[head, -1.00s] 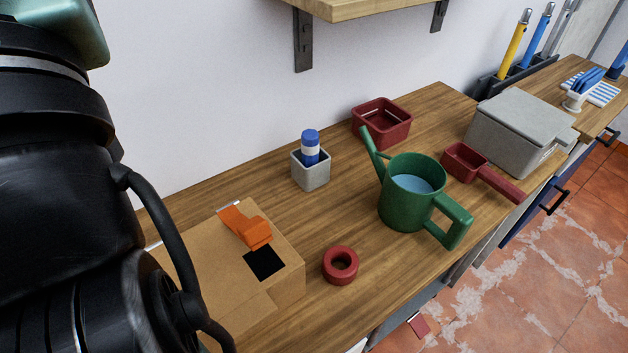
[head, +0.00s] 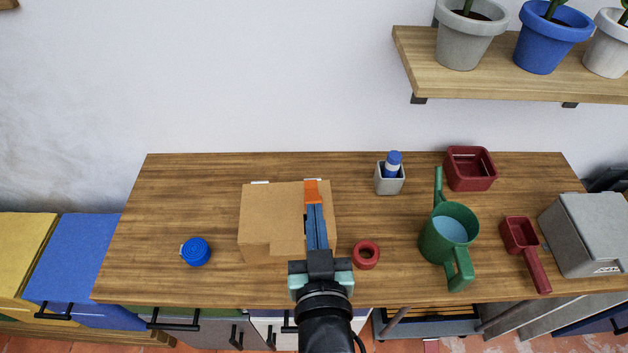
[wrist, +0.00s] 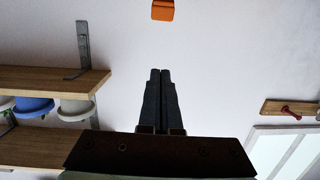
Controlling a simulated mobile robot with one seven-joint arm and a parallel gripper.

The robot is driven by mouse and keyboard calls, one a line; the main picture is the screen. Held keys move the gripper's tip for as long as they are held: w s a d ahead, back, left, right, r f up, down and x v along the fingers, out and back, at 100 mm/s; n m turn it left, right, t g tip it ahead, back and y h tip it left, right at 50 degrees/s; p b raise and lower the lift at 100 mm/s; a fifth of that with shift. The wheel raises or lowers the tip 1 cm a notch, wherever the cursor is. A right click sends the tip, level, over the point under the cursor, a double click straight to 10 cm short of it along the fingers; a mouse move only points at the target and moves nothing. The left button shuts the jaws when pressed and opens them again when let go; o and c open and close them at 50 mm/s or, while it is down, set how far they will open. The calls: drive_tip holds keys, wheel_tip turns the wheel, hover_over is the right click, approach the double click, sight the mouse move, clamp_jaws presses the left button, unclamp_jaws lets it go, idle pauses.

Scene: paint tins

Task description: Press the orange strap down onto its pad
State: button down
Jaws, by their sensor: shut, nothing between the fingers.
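The orange strap (head: 312,190) stands at the far right part of the brown cardboard box (head: 268,212). In the wrist view the strap (wrist: 162,10) shows at the top edge, beyond the fingertips, with a gap between them in the picture. My gripper (head: 315,208) reaches over the right part of the box, its blue-looking fingers together and pointing at the strap. In the head view the tips overlap the strap's lower end; I cannot tell if they touch. The fingers are also together in the wrist view (wrist: 160,72), with nothing between them. The pad is hidden behind my gripper.
A red ring (head: 366,255) lies close to the right of my gripper. A green watering can (head: 437,246), a grey cup (head: 390,182) with a blue-capped item, and a red bin (head: 470,170) stand further right. A blue round object (head: 196,252) lies left on the wooden counter (head: 165,200).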

drive_tip(key=p, duration=0.2)
hover_over(312, 196)
drive_tip(key=s, duration=0.2)
drive_tip(key=shift+w+f, duration=0.25)
drive_tip(key=shift+f, duration=0.8)
drive_tip(key=f, duration=0.3)
drive_tip(key=shift+s, duration=0.35)
drive_tip(key=shift+s+f, duration=0.3)
drive_tip(key=shift+f, duration=0.1)
drive_tip(key=shift+f+b, duration=0.1)
drive_tip(key=shift+b, duration=0.2)
